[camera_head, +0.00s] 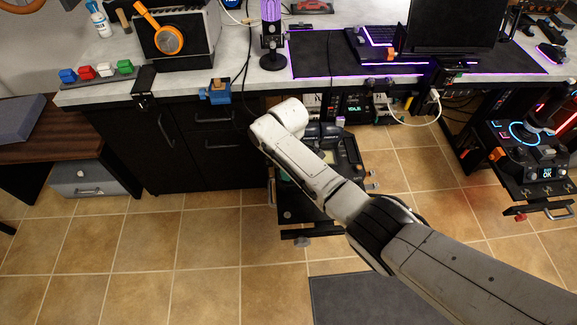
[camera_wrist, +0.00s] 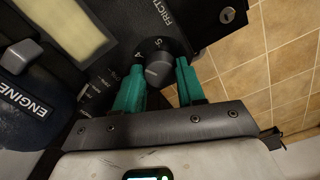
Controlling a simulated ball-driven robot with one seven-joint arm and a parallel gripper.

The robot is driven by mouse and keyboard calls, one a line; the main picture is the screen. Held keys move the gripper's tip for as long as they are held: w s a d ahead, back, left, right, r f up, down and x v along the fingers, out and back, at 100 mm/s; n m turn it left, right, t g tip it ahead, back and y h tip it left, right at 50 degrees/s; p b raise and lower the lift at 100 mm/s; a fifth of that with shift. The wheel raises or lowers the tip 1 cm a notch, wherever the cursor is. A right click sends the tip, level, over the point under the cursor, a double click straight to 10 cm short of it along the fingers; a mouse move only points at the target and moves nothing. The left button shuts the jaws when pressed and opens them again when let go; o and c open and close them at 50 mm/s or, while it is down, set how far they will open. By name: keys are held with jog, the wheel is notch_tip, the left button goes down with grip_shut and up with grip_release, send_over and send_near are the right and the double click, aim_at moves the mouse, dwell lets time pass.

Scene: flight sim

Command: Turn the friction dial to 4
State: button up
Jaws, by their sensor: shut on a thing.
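The friction dial (camera_wrist: 158,70) is a round grey knob on a dark panel in the wrist view. White marks, one like a 5 and one like a 4, stand beside its far side, and the cut-off label "FRICT" (camera_wrist: 168,14) is above. My gripper (camera_wrist: 160,76) has its two green fingers on either side of the dial, shut on it. The dial's pointer cannot be made out. In the head view my arm reaches down to the throttle unit (camera_head: 350,158) under the desk, and hides the dial and fingers.
A keyhole lock (camera_wrist: 227,16) sits at the panel's corner, with tiled floor beyond. A joystick unit (camera_head: 530,155) is on the right.

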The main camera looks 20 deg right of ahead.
dwell(0.3)
jog(key=o, duration=1)
jog(key=shift+o, duration=0.2)
notch_tip(320, 180, up, 11)
jog(key=p, duration=0.2)
jog(key=shift+f, duration=0.1)
